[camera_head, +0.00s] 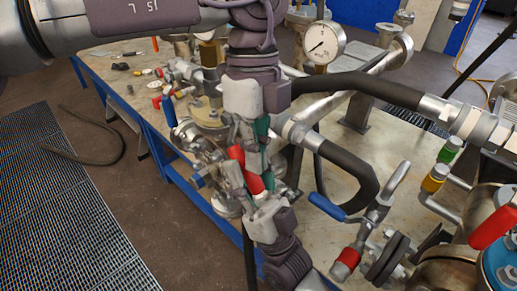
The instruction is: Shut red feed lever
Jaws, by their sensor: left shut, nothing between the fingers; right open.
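A red lever handle (254,183) stands at the valve cluster on the near left edge of the bench, partly hidden by my grippers. My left gripper (250,145) comes down from above and is shut with nothing held; its fingertips are close by the upper part of the red handle. Whether they touch it I cannot tell. My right gripper (255,180) reaches up from below and is open, with the red handle showing between its fingers. The valve body and the lever's pivot are largely hidden, so the lever's exact angle is unclear.
A blue lever (327,207) and hose (355,172) are right of the grippers. A pressure gauge (323,42) stands behind. Another red handle (493,227) is at far right, and a red fitting (346,258) is in front.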

